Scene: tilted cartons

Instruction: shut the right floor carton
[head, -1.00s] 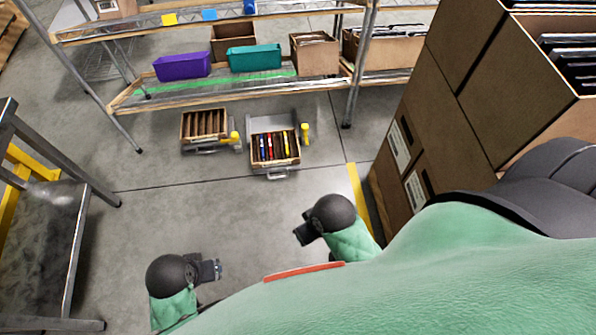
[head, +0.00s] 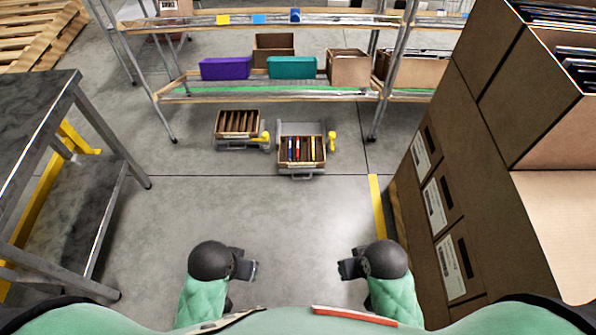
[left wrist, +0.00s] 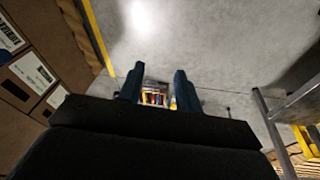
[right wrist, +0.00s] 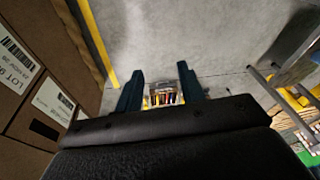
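The right floor carton (head: 301,163) stands open on the floor in front of the shelf rack, with several coloured items upright inside. A yellow handle-like part (head: 331,141) stands at its right side. The left floor carton (head: 237,125) is open beside it, with brown dividers inside. My left gripper (head: 254,269) and my right gripper (head: 342,269) are well apart from the cartons, on the near side of the floor. In the left wrist view, the left gripper's fingers (left wrist: 158,84) are apart and empty. In the right wrist view, the right gripper's fingers (right wrist: 163,82) are apart and empty.
The shelf rack (head: 290,93) holds a purple bin (head: 225,69), a teal bin (head: 292,68) and cardboard boxes. Stacked cartons (head: 440,195) stand at the right. A dark metal table (head: 45,110) stands at the left. The floor (head: 290,210) between is clear.

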